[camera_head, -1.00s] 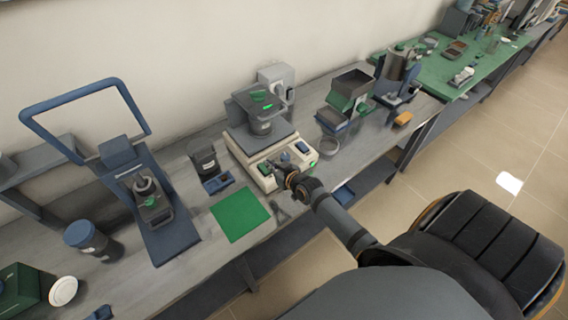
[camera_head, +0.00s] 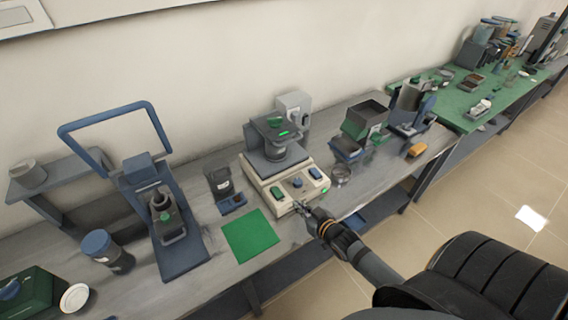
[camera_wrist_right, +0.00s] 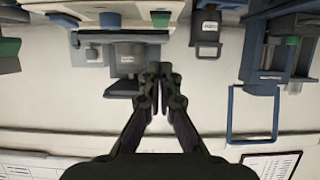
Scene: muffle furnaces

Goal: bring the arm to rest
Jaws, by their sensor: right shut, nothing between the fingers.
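My right gripper (camera_head: 303,208) is shut and empty. In the head view it is just in front of the beige balance-like device (camera_head: 283,183) on the grey bench, close to its front edge; I cannot tell if they touch. In the right wrist view the gripper (camera_wrist_right: 159,72) shows its two fingers together with nothing between them. The wrist view shows the wall and the bench devices upside down. My left gripper is not in view.
The grey bench (camera_head: 330,205) holds a green mat (camera_head: 250,236), a blue framed stand (camera_head: 183,255), a dark jar (camera_head: 107,252) and a dark green box (camera_head: 30,297). A green bench (camera_head: 485,95) stands at the back right. Open floor (camera_head: 480,200) lies to the right.

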